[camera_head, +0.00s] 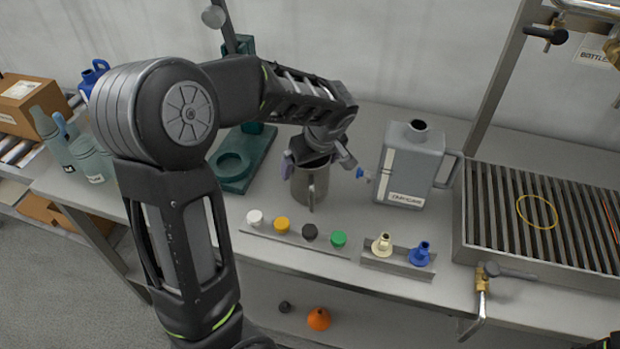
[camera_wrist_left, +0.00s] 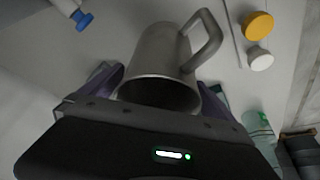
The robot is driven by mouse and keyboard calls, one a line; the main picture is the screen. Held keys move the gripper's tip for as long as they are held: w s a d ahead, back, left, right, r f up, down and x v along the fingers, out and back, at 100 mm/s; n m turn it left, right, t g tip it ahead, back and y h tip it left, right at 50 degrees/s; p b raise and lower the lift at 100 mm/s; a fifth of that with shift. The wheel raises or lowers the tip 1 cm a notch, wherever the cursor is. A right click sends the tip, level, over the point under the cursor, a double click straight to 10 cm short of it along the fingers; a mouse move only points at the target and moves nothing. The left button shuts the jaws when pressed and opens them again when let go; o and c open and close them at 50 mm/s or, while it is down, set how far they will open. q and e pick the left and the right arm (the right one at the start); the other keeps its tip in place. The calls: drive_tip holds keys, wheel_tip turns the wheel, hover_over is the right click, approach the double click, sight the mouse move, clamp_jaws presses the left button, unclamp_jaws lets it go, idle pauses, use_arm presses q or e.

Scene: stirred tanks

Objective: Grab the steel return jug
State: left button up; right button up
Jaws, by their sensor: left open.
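The steel return jug (camera_head: 311,187) stands upright on the grey bench, left of a grey canister. Its handle faces the front in the head view. In the left wrist view the jug (camera_wrist_left: 163,62) fills the middle, with its open mouth toward me and its handle to the upper right. My left gripper (camera_head: 318,168) is at the jug's top, with one finger on each side of it. The fingers are open around the jug, and I cannot tell whether they touch it.
The grey canister (camera_head: 409,165) stands close right of the jug. A rack with several coloured caps (camera_head: 282,224) lies in front. A green stand (camera_head: 247,160) is behind left. A slatted drain grate (camera_head: 505,212) is at the right.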

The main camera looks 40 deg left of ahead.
idle(0.5)
use_arm(q)
drive_tip(key=c, duration=1.4)
wheel_tip(320, 180, up, 10)
drive_tip(key=shift+r+b, duration=0.1)
drive_tip(key=shift+b, duration=0.65)
